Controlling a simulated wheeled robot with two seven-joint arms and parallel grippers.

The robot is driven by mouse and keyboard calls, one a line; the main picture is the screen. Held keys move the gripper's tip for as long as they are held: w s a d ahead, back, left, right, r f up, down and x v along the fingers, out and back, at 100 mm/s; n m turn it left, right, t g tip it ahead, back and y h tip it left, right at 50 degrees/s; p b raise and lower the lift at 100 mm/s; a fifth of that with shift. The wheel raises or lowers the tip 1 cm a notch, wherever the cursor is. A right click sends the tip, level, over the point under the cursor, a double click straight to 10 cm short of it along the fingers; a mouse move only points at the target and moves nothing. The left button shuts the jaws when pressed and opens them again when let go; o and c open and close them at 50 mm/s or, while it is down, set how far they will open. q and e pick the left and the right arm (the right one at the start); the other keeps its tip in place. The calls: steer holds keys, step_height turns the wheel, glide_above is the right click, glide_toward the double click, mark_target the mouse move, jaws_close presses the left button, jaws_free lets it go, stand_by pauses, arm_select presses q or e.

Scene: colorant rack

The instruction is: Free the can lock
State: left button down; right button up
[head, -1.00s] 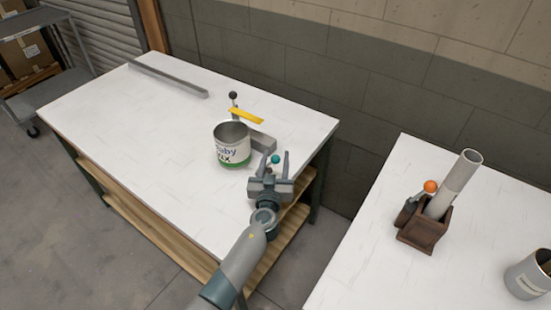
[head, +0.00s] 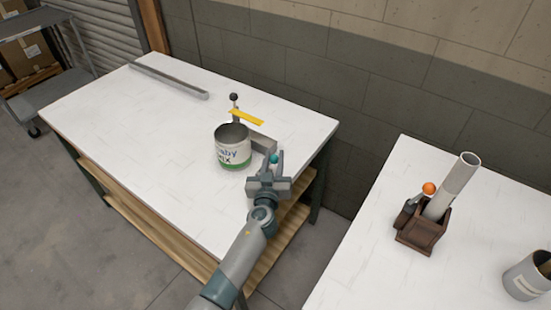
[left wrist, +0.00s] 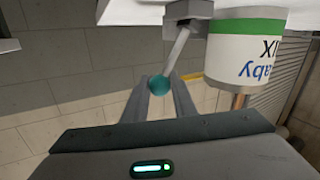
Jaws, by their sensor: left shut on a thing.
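An open can (head: 231,152) with a white and green label stands upright on the white table, against a grey fixture (head: 264,142). A lever with a teal ball knob (head: 274,158) sits at the right of the can; in the left wrist view its grey rod runs from the fixture to the knob (left wrist: 159,85). My left gripper (head: 271,165) is shut on the teal knob, with one finger on each side of it. A yellow bar (head: 246,117) and a black-knobbed lever (head: 234,97) stand behind the can. My right gripper is not in view.
A grey rail (head: 168,80) lies along the back left of the table (head: 130,130). A second white table at the right holds a brown box (head: 423,235) with a grey tube and an orange-knobbed piece, and a grey can (head: 528,275). The first table's left part is clear.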

arm_select(q)
steer(key=a+n+p, duration=0.1)
steer(key=p, duration=0.1)
steer(key=w+r+n+g+p, duration=0.1)
steer(key=p, duration=0.1)
steer(key=a+n+g+p, duration=0.1)
steer(key=p, duration=0.1)
steer(key=shift+w+a+r+p, duration=0.3)
steer(key=shift+w+p, duration=0.05)
steer(key=shift+w, duration=0.05)
steer(key=shift+w+a+f+n+g+h+p, duration=0.2)
steer(key=shift+w+a+n+g+h+p, duration=0.25)
steer(key=shift+n+p, duration=0.55)
steer(key=shift+s+a, duration=0.1)
steer(key=shift+f, duration=0.1)
steer(key=c, duration=1.5)
jaws_free()
steer(key=shift+o, duration=0.2)
steer(key=b+v, duration=0.3)
steer(key=v, duration=1.4)
steer(key=shift+s, duration=0.2)
